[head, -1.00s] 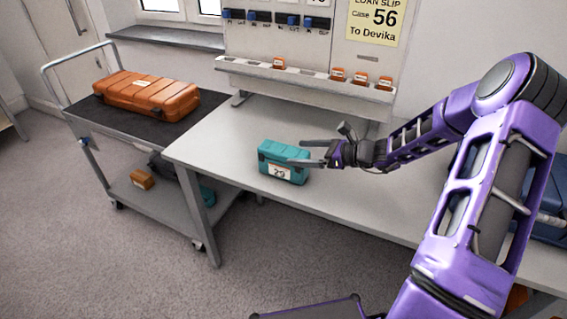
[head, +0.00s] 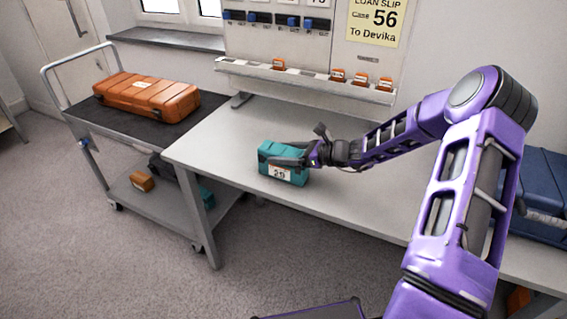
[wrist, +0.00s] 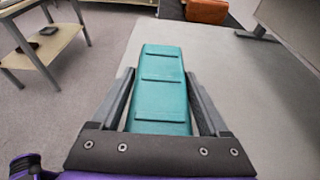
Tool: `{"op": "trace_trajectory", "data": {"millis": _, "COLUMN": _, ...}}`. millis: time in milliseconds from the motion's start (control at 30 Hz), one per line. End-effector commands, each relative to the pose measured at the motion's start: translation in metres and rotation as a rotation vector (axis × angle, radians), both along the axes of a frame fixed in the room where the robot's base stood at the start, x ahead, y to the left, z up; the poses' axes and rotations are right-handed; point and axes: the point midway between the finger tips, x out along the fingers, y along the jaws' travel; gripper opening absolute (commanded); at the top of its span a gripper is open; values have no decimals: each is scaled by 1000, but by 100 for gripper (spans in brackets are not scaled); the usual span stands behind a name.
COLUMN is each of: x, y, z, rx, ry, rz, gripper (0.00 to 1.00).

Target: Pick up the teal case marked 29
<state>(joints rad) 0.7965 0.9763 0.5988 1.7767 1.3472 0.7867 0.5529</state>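The teal case (head: 280,172) marked 29 stands on the grey table near its front left part, with its white label facing the head camera. My gripper (head: 285,157) reaches it from the right. In the wrist view the teal case (wrist: 162,85) lies lengthwise between the two dark fingers of my gripper (wrist: 161,98), one on each side. Narrow gaps show between the fingers and the case, so the gripper is open around it. The far end of the case extends beyond the fingertips.
A trolley (head: 85,128) at left carries an orange case (head: 147,96); a small orange box (head: 142,181) sits on its lower shelf. A wall rack (head: 305,80) stands behind the table. A blue case (head: 545,190) is at right. The table's middle (head: 350,200) is clear.

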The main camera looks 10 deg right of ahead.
Motion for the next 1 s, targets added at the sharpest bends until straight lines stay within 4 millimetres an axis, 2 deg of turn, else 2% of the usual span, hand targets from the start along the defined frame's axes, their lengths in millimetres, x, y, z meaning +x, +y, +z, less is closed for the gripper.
{"op": "trace_trajectory", "data": {"millis": 33, "x": 0, "y": 0, "z": 0, "rx": 0, "ry": 0, "rz": 0, "gripper": 68}}
{"op": "trace_trajectory", "data": {"millis": 67, "x": 0, "y": 0, "z": 0, "rx": 0, "ry": 0, "rz": 0, "gripper": 62}}
{"op": "trace_trajectory", "data": {"millis": 400, "x": 0, "y": 0, "z": 0, "rx": 0, "ry": 0, "rz": 0, "gripper": 1}}
{"op": "trace_trajectory", "data": {"millis": 767, "x": 0, "y": 0, "z": 6, "rx": 0, "ry": -3, "rz": 1, "gripper": 0}}
{"op": "trace_trajectory", "data": {"millis": 867, "x": 1, "y": 0, "z": 20, "rx": -1, "ry": -4, "rz": 1, "gripper": 0}}
{"op": "trace_trajectory", "data": {"millis": 1000, "x": 1, "y": 0, "z": 48, "rx": -3, "ry": -6, "rz": 1, "gripper": 0}}
